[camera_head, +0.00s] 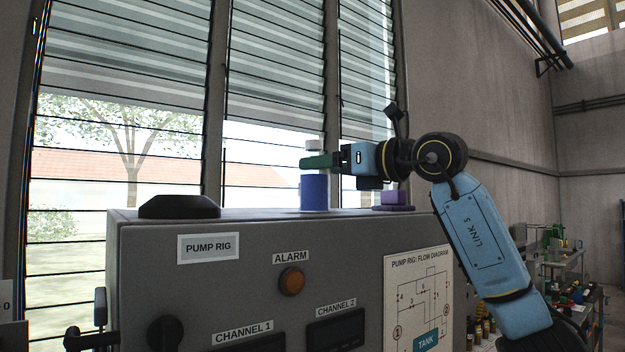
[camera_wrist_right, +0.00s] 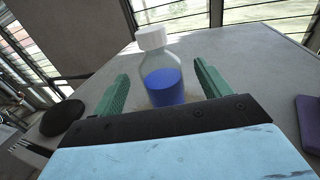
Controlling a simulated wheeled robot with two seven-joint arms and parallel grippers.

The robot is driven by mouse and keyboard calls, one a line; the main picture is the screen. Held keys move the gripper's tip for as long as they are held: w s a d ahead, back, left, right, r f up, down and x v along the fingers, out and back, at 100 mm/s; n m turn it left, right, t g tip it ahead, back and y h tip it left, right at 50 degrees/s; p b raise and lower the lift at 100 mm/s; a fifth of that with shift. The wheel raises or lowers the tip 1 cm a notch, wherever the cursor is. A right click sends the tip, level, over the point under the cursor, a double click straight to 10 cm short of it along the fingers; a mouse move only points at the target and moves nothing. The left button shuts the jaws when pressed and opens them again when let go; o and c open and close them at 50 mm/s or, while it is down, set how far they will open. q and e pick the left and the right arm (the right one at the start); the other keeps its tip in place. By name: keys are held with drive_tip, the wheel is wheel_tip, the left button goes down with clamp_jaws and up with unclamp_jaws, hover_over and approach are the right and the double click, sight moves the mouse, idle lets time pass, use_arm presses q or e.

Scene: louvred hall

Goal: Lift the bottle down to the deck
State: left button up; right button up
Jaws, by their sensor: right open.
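The bottle (camera_wrist_right: 163,85) stands upright on top of the grey pump rig cabinet, with clear walls, blue contents and a white cap. In the head view the blue lower part of the bottle (camera_head: 313,192) and its cap show, and a green finger hides its middle. My right gripper (camera_head: 322,161) reaches in from the right at the bottle's upper part. In the right wrist view its two green fingers (camera_wrist_right: 162,84) are apart, one on each side of the bottle, with gaps visible. My left gripper is not in view. I cannot pick out the deck for certain.
The pump rig cabinet (camera_head: 150,255) has a black dome (camera_head: 180,207) on its top left and a purple block (camera_head: 397,198) right of the bottle. Louvred windows stand behind. Shelves with small items (camera_head: 560,262) are at the far right.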

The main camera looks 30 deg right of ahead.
sight(307, 171)
drive_tip(key=shift+p+x, duration=0.5)
drive_tip(key=shift+x, duration=0.25)
drive_tip(key=p+x, duration=0.1)
drive_tip(key=x, duration=0.3)
drive_tip(key=shift+f+p, duration=0.2)
drive_tip(key=shift+p, duration=0.2)
drive_tip(key=shift+s+f, duration=0.1)
drive_tip(key=shift+c, duration=0.3)
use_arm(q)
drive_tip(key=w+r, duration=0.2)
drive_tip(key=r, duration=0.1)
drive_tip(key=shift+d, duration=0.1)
use_arm(e)
drive_tip(key=c, duration=1.1)
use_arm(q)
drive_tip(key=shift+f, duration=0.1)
use_arm(e)
drive_tip(key=shift+c, duration=0.2)
